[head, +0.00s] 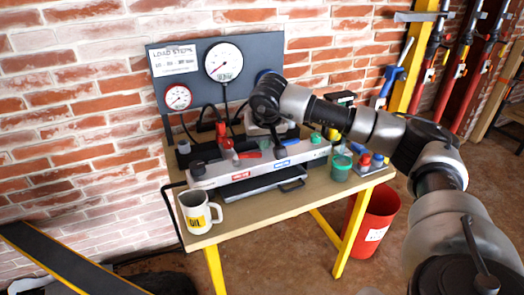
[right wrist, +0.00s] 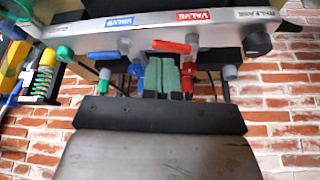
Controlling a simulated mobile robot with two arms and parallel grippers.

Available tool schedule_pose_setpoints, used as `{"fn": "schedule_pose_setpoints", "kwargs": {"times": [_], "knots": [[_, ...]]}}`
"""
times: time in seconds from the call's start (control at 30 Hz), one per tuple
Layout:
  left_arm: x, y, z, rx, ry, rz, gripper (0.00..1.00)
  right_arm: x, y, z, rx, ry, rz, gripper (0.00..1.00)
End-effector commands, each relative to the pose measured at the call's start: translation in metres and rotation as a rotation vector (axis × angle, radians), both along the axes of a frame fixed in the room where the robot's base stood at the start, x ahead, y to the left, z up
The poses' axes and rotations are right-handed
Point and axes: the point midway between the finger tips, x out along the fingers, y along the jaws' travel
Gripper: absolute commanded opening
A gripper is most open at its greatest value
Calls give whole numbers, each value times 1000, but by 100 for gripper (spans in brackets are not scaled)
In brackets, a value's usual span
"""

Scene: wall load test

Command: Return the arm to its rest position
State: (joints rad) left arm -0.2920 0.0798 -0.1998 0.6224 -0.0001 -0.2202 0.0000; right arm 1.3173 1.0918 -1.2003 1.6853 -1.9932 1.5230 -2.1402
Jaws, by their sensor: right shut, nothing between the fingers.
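My right arm reaches in from the right in the head view, over the bench. My right gripper (head: 277,132) is above the valve block (head: 205,178), near its middle, and partly hidden by the wrist. In the right wrist view its two greenish fingertips (right wrist: 171,76) are together with nothing between them. The valve block (right wrist: 225,32) appears upside down there, with a red handle (right wrist: 171,46) and a blue handle (right wrist: 104,55) beyond the fingers. Whether the fingers touch any handle cannot be told. My left gripper is not in view.
The yellow-legged bench (head: 245,211) carries a white OIL mug (head: 196,215), a green cup (head: 341,168) and a small box with red and blue knobs (head: 368,166). A gauge panel (head: 196,92) stands behind. A red bin (head: 378,215) is on the floor at right.

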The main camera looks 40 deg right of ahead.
Motion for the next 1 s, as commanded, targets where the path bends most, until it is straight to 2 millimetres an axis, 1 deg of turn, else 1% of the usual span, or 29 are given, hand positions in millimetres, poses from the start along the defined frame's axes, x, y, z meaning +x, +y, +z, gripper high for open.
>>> {"fn": "schedule_pose_setpoints", "kwargs": {"times": [0.07, 0.2, 0.43, 0.8, 0.87, 0.9, 0.97, 1.0], "knots": [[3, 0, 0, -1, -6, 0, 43, -3, 1, 9, 0, -3, -1, 0], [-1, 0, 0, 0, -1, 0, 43, -5, 2, 15, 0, -1, 0, 0], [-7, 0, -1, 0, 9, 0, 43, -6, 2, 16, 0, -1, 0, 0], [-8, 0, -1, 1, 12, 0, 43, -5, 4, 14, 7, -3, 2, 0], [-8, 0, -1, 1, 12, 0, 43, -4, 14, 10, 37, -7, 10, 0], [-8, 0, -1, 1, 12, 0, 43, -3, 25, 5, 74, -13, 20, 0], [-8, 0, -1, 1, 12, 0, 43, -2, 50, -5, 163, -23, 35, 0], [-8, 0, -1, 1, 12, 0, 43, -2, 72, -13, 246, -30, 43, 0]]}}
